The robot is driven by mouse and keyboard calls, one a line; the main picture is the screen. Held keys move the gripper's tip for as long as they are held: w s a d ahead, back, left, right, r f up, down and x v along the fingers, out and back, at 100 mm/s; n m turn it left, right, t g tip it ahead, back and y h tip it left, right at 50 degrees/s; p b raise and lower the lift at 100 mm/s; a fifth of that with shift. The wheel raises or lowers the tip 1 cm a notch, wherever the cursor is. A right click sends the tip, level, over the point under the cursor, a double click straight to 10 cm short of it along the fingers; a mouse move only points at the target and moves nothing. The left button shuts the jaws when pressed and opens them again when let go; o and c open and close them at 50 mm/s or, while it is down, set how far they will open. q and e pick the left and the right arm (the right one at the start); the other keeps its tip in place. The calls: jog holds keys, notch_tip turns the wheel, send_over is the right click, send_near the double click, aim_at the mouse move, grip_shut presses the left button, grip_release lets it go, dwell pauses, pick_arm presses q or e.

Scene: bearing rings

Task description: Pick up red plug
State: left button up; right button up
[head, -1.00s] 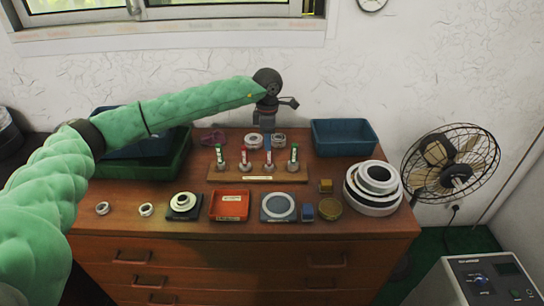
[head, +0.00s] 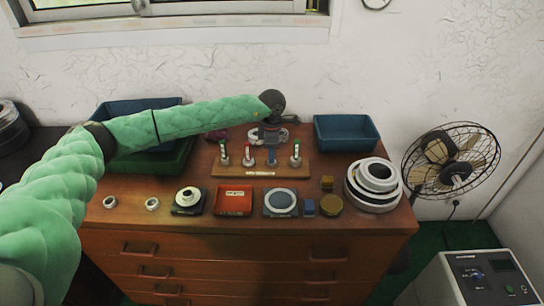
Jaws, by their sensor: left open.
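A wooden rack (head: 262,171) stands on the brown dresser and holds several upright plugs on pale bases. My left gripper (head: 272,158) points down at the third place in the rack. The gripper is open; whether the fingers touch that plug I cannot tell. My right gripper is not in view.
A red tray (head: 233,211), a dark block with a white ring (head: 187,210) and a round-topped grey block (head: 267,210) stand in front. White stacked rings (head: 373,203) are at right. A blue bin (head: 345,148) is behind, and a green bin (head: 185,163) is at left.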

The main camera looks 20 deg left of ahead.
pick_arm(q)
jog(key=shift+f, duration=0.2)
jog(key=shift+c, duration=0.2)
grip_shut()
jog(key=shift+r, duration=0.2)
